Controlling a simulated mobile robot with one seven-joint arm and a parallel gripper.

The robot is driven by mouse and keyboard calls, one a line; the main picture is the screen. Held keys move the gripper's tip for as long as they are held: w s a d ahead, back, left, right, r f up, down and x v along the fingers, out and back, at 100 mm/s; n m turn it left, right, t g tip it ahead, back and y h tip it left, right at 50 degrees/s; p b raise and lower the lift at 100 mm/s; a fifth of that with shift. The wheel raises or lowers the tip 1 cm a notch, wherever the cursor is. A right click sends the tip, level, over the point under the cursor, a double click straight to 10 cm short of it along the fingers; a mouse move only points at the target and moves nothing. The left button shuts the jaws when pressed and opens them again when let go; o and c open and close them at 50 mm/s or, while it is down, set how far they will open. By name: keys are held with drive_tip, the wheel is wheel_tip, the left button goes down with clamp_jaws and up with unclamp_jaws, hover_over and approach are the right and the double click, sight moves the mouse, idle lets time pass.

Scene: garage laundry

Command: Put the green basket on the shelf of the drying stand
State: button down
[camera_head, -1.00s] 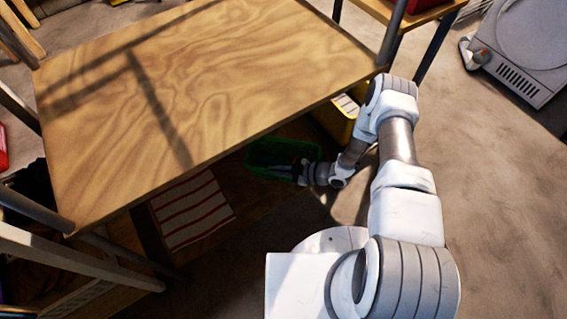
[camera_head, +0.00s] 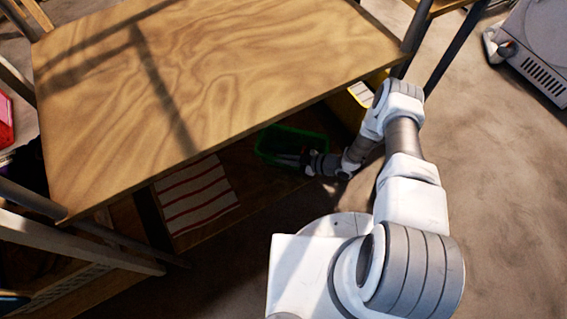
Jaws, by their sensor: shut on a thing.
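The green basket (camera_head: 283,133) is under the wooden top board of the drying stand (camera_head: 200,85), in shadow. It is at or just above the lower shelf (camera_head: 250,190); I cannot tell whether it touches. The top board hides part of the basket's far side. My gripper (camera_head: 296,160) reaches in below the board's front edge and is shut on the basket at its near side. The fingertips are dark and hard to make out.
A striped cloth (camera_head: 197,197) lies on the lower shelf, left of the basket. A yellow box (camera_head: 362,94) is behind my forearm at right. Metal posts (camera_head: 417,28) stand at the board's corners. Open floor (camera_head: 510,200) lies to the right.

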wheel_tip(320, 180, down, 3)
drive_tip(key=shift+r+b, duration=0.1)
drive_tip(key=shift+b, duration=0.4)
drive_tip(key=c, duration=1)
unclamp_jaws()
drive_tip(key=shift+r, duration=0.1)
drive_tip(key=p+v, duration=0.3)
drive_tip(key=v, duration=0.9)
drive_tip(key=shift+d, duration=0.1)
